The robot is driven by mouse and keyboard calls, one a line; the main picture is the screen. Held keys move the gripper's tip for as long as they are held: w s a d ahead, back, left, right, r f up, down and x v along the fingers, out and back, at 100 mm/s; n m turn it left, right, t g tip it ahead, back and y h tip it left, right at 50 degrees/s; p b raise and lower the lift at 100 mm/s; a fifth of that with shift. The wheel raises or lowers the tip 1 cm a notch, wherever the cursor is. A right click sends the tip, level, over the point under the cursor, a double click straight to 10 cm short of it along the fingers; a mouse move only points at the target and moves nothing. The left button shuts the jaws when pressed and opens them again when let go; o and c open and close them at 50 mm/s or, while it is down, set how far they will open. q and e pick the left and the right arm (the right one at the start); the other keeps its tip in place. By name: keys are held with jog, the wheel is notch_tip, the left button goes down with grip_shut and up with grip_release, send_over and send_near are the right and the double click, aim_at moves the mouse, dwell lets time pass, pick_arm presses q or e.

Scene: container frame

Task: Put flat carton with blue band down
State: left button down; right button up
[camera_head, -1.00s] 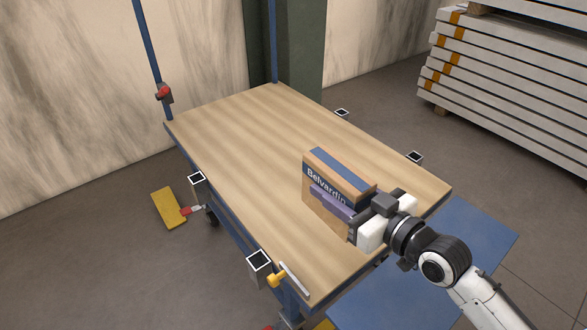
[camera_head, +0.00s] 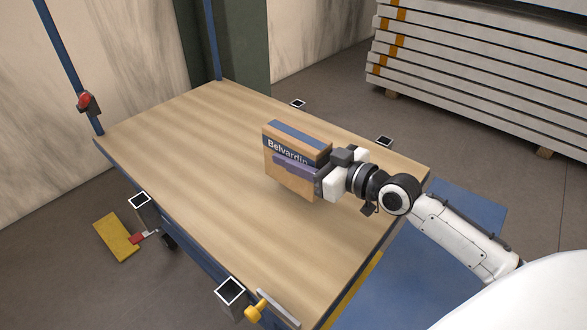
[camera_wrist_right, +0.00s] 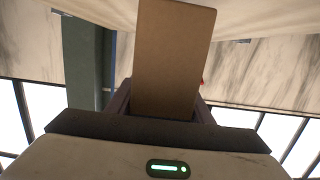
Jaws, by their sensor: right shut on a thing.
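The flat carton with blue band (camera_head: 290,180) is brown cardboard with a blue stripe and the name "Belvardin" on its side. It stands upright on edge over the right part of the wooden tabletop (camera_head: 190,170). My right gripper (camera_head: 305,170) is shut on it from the right, with a finger across the printed side. In the right wrist view the carton's plain brown end (camera_wrist_right: 172,60) sits between the two fingers. I cannot tell whether its lower edge touches the wood. My left gripper is not in view.
The tabletop is otherwise bare, with free room left and in front. Blue posts (camera_head: 60,60) rise at its far edge, and square metal sockets (camera_head: 230,290) line its sides. A stack of pale slabs (camera_head: 480,70) stands at the back right.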

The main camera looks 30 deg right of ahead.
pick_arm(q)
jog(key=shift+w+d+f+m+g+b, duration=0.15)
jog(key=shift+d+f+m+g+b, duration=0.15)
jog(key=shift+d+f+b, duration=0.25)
pick_arm(e)
jog(key=shift+f, duration=1.6)
jog(key=shift+f, duration=0.1)
jog(key=o, duration=1.4)
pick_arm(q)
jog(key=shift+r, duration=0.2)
pick_arm(e)
jog(key=shift+s, duration=0.1)
jog(key=shift+s+d, duration=0.2)
jog(key=shift+s, duration=0.1)
pick_arm(q)
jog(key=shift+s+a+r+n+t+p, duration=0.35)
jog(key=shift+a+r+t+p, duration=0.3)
jog(key=shift+p, duration=0.55)
pick_arm(e)
jog(key=v, duration=1.1)
